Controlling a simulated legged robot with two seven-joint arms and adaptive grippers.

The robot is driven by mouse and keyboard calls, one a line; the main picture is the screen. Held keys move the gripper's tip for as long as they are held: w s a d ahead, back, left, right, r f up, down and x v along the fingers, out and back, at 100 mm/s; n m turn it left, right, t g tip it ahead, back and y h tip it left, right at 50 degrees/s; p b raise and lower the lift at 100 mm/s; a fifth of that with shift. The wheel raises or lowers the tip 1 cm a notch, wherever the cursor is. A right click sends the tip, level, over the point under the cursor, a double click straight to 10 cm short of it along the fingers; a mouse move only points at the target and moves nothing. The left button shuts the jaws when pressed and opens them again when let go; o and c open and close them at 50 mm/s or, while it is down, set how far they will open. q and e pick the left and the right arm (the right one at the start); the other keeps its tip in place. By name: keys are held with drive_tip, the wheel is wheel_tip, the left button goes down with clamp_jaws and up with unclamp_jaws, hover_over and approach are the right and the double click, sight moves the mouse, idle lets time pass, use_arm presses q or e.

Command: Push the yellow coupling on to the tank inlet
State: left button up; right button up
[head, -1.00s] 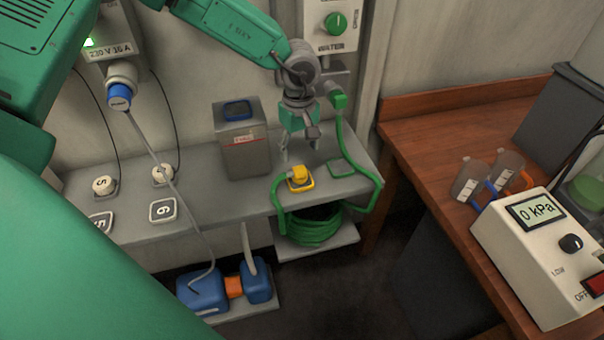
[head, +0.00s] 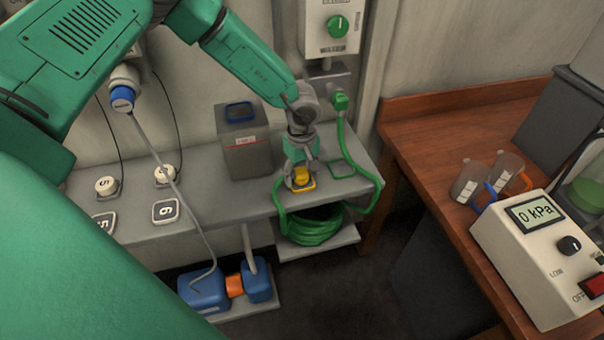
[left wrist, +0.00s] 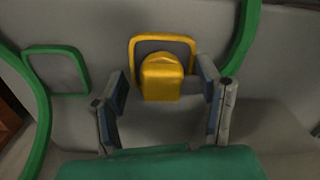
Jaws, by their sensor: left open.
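The yellow coupling (head: 302,175) stands on a yellow-framed square on the grey bench, with the green hose running close by. My left gripper (head: 300,183) is right over it, pointing down. In the left wrist view, the open fingers (left wrist: 163,82) stand on either side of the coupling (left wrist: 161,80), with a gap on the left; contact on the right cannot be told. A grey tank (head: 246,155) with a blue-rimmed top stands to the left of the gripper. I cannot make out its inlet clearly. My right gripper is out of view.
A coiled green hose (head: 314,230) lies on a lower shelf, and a green-framed empty square (head: 341,168) is right of the coupling. A grey cable hangs at the left. The wooden desk (head: 430,125) holds cups and a gauge box (head: 540,250) reading 0 kPa.

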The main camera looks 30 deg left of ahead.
sight(301, 170)
use_arm(q)
drive_tip(key=shift+a+f, duration=0.15)
drive_tip(key=shift+f, duration=0.05)
drive_tip(key=shift+c, duration=0.3)
drive_tip(key=c, duration=1.1)
drive_tip(key=shift+o, duration=0.2)
wheel_tip(301, 170, up, 10)
drive_tip(key=shift+r+b, duration=0.1)
drive_tip(key=shift+b, duration=0.25)
